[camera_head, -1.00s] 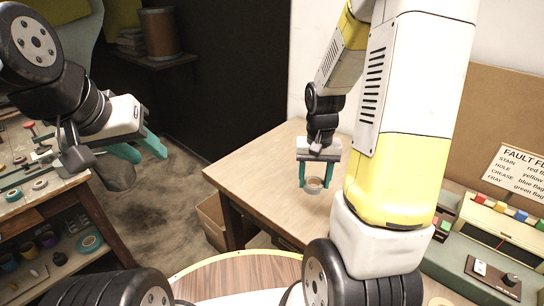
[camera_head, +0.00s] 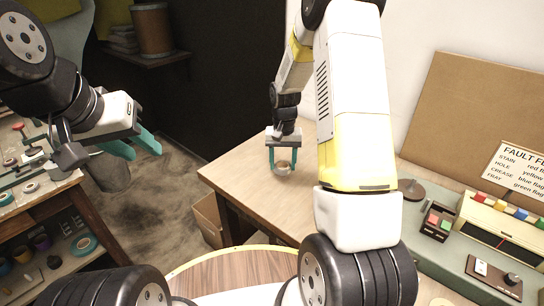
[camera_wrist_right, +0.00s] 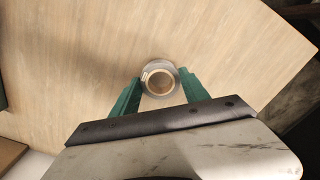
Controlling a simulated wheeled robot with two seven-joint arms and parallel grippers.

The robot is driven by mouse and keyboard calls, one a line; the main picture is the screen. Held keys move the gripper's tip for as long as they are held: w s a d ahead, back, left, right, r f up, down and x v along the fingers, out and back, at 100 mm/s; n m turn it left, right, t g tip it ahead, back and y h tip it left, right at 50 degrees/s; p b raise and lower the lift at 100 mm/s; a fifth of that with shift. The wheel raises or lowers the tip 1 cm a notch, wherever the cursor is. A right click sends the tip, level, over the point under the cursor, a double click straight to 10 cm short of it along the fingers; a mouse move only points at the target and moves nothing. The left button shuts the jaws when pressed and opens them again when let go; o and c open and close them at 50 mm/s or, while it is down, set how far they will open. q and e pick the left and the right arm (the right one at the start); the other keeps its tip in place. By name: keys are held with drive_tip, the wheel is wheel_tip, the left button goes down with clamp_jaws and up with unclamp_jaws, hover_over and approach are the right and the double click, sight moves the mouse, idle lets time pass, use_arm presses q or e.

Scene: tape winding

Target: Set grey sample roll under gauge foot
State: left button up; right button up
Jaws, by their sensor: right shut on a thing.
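The grey sample roll (camera_head: 283,168) is a small ring with a tan core, held between the green fingers of my right gripper (camera_head: 283,160) over the left part of the wooden table (camera_head: 237,172). In the right wrist view the roll (camera_wrist_right: 160,80) sits between the two fingertips (camera_wrist_right: 160,88), above bare tabletop. I cannot tell the exact height of the roll over the table. My left gripper (camera_head: 138,146) is off to the left, over the floor, with its green fingers apart and empty. A dark round base (camera_head: 412,190) shows beside my right arm; I cannot tell whether it belongs to the gauge.
A fault-flag board (camera_head: 510,170) and a bench box with coloured flags (camera_head: 500,215) stand at the right. A small dark tray with coloured blocks (camera_head: 437,222) is next to it. A workbench with several rolls (camera_head: 30,188) is at the far left. The table's left part is clear.

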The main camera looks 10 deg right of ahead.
sight(281, 177)
drive_tip(key=shift+w+a, duration=0.1)
drive_tip(key=shift+w, duration=0.2)
drive_tip(key=shift+w+a+f, duration=0.1)
drive_tip(key=shift+w+f, duration=0.05)
drive_tip(key=shift+f, duration=1.65)
drive_tip(key=o, duration=1.3)
drive_tip(key=shift+f, duration=0.15)
